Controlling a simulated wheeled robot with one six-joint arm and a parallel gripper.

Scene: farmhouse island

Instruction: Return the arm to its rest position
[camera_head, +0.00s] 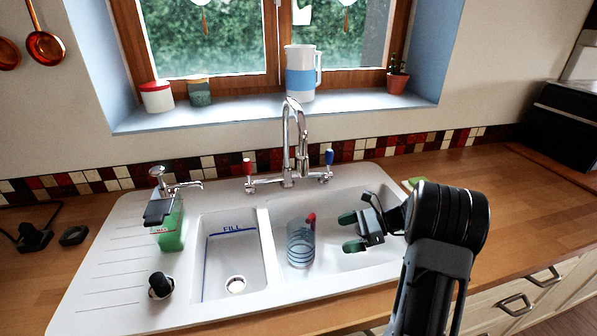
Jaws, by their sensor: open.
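My gripper (349,232) is at the end of my black arm, above the right basin of the white sink (95,285). Its two green-tipped fingers point left and are apart, with nothing between them. A clear ringed cup or glass (300,246) stands in the right basin, left of my gripper and apart from it. A small red thing (311,219) shows at the top of the glass; I cannot tell whether it is inside or behind it.
The chrome tap (286,140) rises behind the basins. A green soap bottle (171,230) and a black knob (160,285) stand at the left. A blue-and-white jug (300,75) and a potted plant (397,80) stand on the sill. The wooden counter (535,210) at right is mostly clear.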

